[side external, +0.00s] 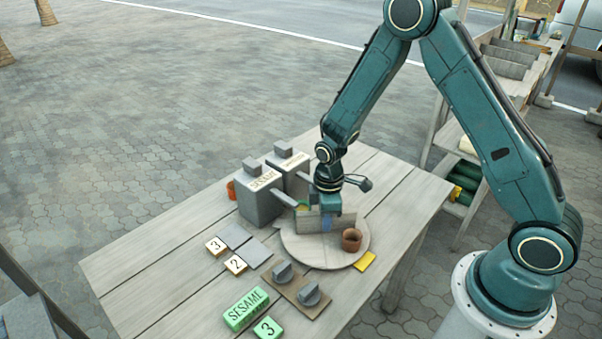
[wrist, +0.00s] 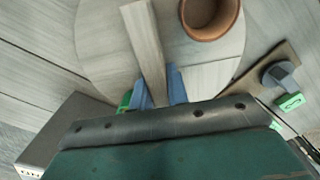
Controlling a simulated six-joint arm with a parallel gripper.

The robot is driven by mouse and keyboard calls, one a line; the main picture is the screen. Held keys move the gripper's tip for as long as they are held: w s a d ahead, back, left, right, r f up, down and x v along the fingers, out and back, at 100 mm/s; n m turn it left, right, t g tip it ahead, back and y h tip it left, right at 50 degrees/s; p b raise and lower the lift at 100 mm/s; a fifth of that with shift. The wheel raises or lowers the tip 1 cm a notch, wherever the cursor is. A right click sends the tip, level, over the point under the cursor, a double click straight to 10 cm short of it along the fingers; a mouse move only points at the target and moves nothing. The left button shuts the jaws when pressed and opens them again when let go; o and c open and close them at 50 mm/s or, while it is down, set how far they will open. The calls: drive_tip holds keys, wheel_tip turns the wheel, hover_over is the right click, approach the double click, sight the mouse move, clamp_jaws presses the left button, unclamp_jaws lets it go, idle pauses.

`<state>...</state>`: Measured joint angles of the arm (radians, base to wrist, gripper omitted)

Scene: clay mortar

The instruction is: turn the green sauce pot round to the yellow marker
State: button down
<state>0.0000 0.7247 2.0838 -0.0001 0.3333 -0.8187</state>
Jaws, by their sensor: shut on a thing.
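A round wooden turntable (side external: 318,255) lies on the table, with an upright wooden divider (side external: 308,222) across it. My gripper (side external: 328,222) is down over the turntable, its blue fingers shut on the divider. In the wrist view the divider (wrist: 142,40) runs between the fingers (wrist: 158,88). A brown clay pot (side external: 351,240) stands on the near right part of the turntable, apart from the fingers; it also shows in the wrist view (wrist: 208,14). The yellow marker (side external: 365,262) lies on the table at the turntable's right edge. A green thing (wrist: 125,102) shows beside the fingers, mostly hidden; I cannot tell whether it is the sauce pot.
Grey boxes labelled SESAME (side external: 260,200) stand close behind the turntable on the left. A board with two grey knobs (side external: 298,288), a green SESAME block (side external: 246,309) and numbered tiles (side external: 235,264) lie in front. The table's left part is clear.

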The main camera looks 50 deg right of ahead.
drive_tip(key=shift+m, duration=18.2)
